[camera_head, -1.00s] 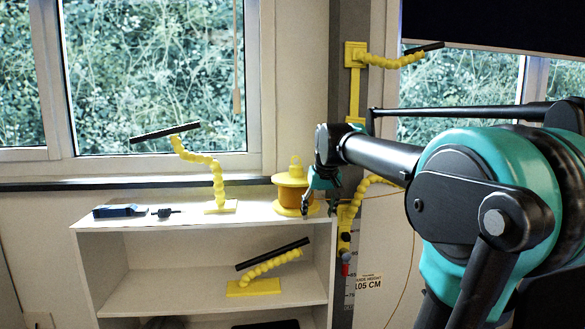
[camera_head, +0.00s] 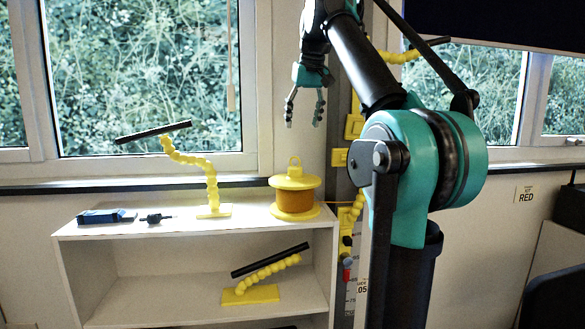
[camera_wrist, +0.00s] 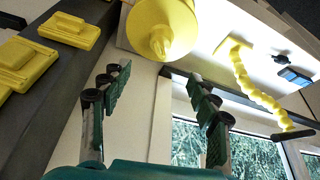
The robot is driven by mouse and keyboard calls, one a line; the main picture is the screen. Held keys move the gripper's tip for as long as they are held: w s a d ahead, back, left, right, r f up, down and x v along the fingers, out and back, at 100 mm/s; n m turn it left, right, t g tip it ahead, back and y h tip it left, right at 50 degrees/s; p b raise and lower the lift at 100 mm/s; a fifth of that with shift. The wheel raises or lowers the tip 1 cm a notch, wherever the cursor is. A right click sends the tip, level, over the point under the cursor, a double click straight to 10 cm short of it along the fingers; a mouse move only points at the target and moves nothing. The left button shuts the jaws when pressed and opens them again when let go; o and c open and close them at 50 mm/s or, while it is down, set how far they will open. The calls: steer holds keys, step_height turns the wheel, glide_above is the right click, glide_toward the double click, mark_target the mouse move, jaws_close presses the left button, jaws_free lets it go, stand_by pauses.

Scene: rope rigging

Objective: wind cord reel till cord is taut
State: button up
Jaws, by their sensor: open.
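The cord reel (camera_head: 296,199) is a yellow spool with a knob on its lid and orange cord round its drum. It stands upright on the right end of the white shelf top. A short stretch of orange cord (camera_head: 338,203) runs from it to the right; the rest is hidden behind my arm, so its tension cannot be told. My gripper (camera_head: 304,108) is open and empty, fingers pointing down, above the reel and apart from it. The wrist view shows the reel (camera_wrist: 146,30) beyond the parted fingers (camera_wrist: 160,79).
A yellow jointed holder with a black bar (camera_head: 205,180) stands left of the reel. A blue tool (camera_head: 115,215) and a small black item (camera_head: 157,218) lie farther left. Another holder (camera_head: 251,294) is on the lower shelf. Yellow brackets (camera_head: 354,126) line the dark post at right.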

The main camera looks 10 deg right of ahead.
mark_target(295, 167)
steer(key=x, duration=1.7)
steer(key=shift+w+f, duration=0.1)
steer(key=shift+c, duration=0.4)
jaws_close()
